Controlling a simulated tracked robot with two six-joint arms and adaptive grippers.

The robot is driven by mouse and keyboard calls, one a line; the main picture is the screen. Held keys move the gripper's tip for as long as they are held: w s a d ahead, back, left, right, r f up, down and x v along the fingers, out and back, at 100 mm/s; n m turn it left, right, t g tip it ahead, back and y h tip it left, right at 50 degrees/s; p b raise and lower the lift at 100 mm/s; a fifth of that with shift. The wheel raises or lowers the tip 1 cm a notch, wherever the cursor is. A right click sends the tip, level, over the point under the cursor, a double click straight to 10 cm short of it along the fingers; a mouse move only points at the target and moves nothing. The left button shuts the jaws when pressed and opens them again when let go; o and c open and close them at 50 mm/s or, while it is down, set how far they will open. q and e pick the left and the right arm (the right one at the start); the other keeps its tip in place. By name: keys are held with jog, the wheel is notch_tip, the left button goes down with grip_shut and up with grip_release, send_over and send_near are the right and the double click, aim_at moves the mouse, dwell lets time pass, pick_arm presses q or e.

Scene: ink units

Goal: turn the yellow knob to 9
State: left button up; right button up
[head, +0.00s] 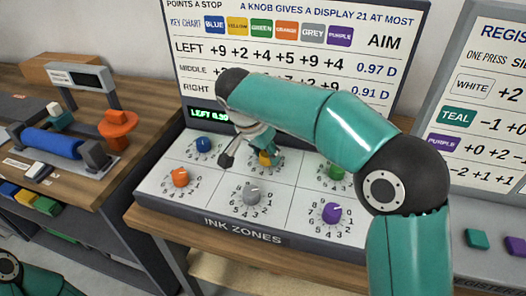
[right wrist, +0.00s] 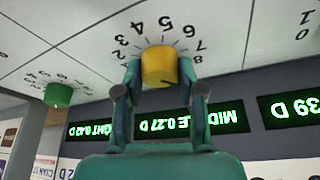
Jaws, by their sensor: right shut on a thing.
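The yellow knob (head: 265,159) sits in the back middle zone of the ink panel (head: 190,206), mostly hidden by my right gripper (head: 262,152) in the head view. In the right wrist view the yellow knob (right wrist: 160,64) stands between the two teal fingers of my right gripper (right wrist: 160,72), which is shut on its sides. Dial figures from 2 to 8 show around the knob in that view; the 9 is not readable. I cannot tell which figure its pointer faces. My left gripper is out of view.
Blue (head: 203,145), orange (head: 180,177), grey (head: 251,195), purple (head: 331,213) and green (head: 336,172) knobs stand around it. A sign board (head: 290,45) rises behind. A blue roller device (head: 52,142) is at left, a register board (head: 490,100) at right.

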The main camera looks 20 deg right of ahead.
jog(key=shift+a+f, duration=0.1)
jog(key=shift+a, duration=0.2)
dwell(0.5)
jog(key=o, duration=1.1)
jog(key=shift+o, duration=0.2)
jog(key=shift+d, duration=0.1)
jog(key=v, duration=1.2)
jog(key=shift+w, duration=0.15)
